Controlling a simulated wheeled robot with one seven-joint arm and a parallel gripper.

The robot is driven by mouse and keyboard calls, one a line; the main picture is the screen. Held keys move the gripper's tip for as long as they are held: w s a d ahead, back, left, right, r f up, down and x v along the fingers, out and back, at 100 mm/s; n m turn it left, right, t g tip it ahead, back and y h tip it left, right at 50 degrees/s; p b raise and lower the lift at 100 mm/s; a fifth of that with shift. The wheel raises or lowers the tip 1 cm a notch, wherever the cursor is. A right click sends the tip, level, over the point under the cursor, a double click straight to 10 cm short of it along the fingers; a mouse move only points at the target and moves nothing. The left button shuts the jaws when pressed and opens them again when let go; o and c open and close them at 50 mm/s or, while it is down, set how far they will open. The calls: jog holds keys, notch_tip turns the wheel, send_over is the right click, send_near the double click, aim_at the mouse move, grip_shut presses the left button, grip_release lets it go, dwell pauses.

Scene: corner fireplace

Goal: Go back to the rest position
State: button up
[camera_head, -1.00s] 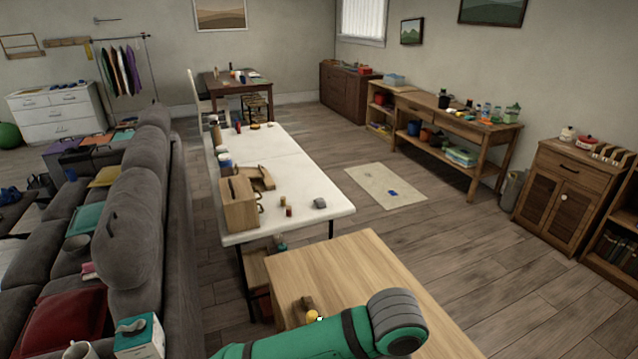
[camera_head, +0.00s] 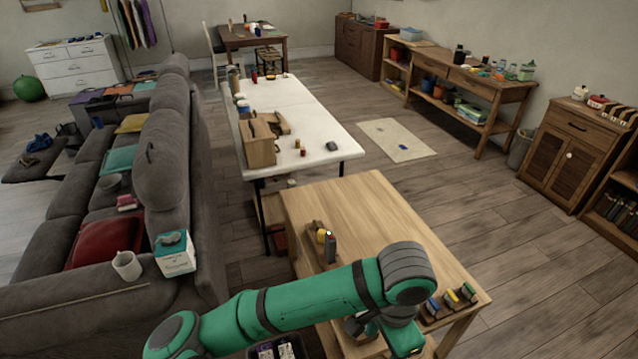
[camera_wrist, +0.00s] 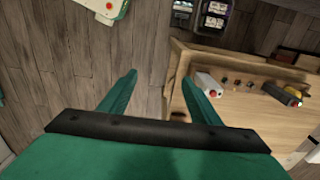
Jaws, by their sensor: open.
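My gripper (camera_wrist: 156,95) shows in the wrist view with its two green fingers spread apart and nothing between them. It hangs over the floor beside the edge of the light wooden table (camera_wrist: 235,130). In the head view my green arm stretches across the front of the same wooden table (camera_head: 345,215). My gripper's fingers are not clearly seen in the head view, where the arm hides part of the table's near side.
A white table (camera_head: 300,125) stands behind. The grey sofa (camera_head: 165,150) is left. Open floor (camera_head: 480,190) lies right.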

jog(key=d+r+h, duration=0.2)
jog(key=d+h, duration=0.2)
jog(key=d, duration=0.4)
jog(key=d+r+h, duration=0.2)
jog(key=d+h, duration=0.2)
jog(key=d, duration=0.5)
jog(key=w+d+r+n+t+h, duration=0.5)
jog(key=r+n+t+h, duration=0.1)
jog(key=r+n+h, duration=0.1)
jog(key=s+a+f+n+t+y, duration=0.2)
jog(key=a+f+n+t+y, duration=0.35)
jog(key=a+f, duration=0.3)
jog(key=s+a+f+n+t+y, duration=0.2)
jog(key=a+f+n+t+y, duration=0.4)
jog(key=a, duration=0.4)
jog(key=s+a+f+m+g+y, duration=0.1)
jog(key=s+a+f+m+y, duration=0.1)
jog(key=s+a, duration=0.6)
jog(key=s+a+f+m+g+y, duration=0.1)
jog(key=s+a+f, duration=0.3)
jog(key=s+a, duration=0.4)
jog(key=s+m, duration=0.1)
jog(key=s, duration=0.4)
jog(key=shift+y, duration=0.35)
